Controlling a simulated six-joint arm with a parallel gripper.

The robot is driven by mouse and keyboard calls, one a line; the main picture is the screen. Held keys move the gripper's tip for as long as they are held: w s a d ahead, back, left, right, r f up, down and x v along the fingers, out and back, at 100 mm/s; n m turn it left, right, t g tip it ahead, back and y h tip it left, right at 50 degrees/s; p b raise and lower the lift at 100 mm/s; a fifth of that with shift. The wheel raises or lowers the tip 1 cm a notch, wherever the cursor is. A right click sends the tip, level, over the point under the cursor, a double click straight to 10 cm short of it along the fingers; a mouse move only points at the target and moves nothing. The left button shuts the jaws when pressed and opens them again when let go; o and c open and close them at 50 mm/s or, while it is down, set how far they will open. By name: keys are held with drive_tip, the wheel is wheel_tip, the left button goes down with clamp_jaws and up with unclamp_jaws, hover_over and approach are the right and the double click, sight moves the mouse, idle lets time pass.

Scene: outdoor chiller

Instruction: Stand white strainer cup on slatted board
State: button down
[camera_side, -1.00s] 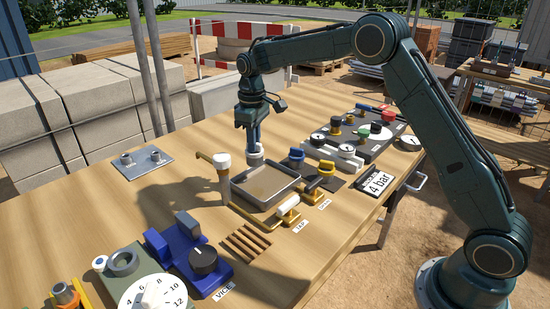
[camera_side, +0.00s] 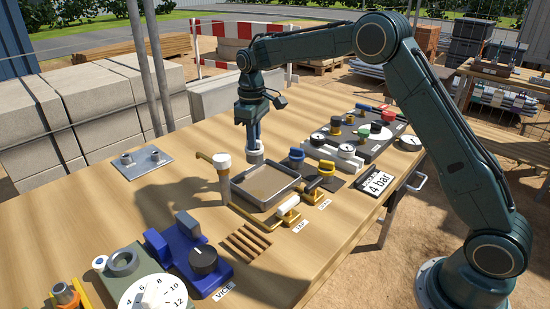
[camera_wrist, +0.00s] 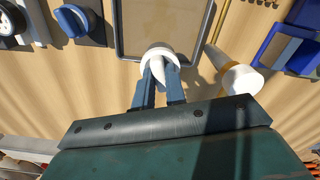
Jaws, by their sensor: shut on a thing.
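The white strainer cup (camera_side: 256,157) is at the far edge of the grey tray in the side view. My gripper (camera_side: 253,142) points down from above and is shut on it. In the wrist view the cup (camera_wrist: 160,50) sits between the blue fingertips (camera_wrist: 160,75), which hide part of it. I cannot tell whether its base touches the table. The slatted board (camera_side: 246,242) lies bare on the table, nearer the side camera, beyond the tray from my gripper. Its slat ends (camera_wrist: 262,3) just show at the top of the wrist view.
The shallow tray (camera_side: 265,208) lies between cup and board. A white-capped post (camera_side: 224,180) with a yellow pipe stands left of the tray. A blue vice (camera_side: 184,238) stands left of the board.

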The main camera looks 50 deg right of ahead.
wheel_tip(320, 180, up, 7)
drive_tip(key=shift+r, duration=0.1)
drive_tip(key=s+a+n, duration=0.2)
drive_tip(key=s+a, duration=1.2)
drive_tip(key=a, duration=0.3)
drive_tip(key=shift+s+f, duration=0.15)
drive_tip(key=shift+f, duration=0.95)
drive_tip(key=shift+s+f, duration=0.1)
drive_tip(key=shift+f, duration=1)
drive_tip(key=shift+f, duration=0.15)
drive_tip(key=shift+f, duration=2.35)
drive_tip(key=shift+f, duration=0.4)
drive_tip(key=shift+f, duration=1.1)
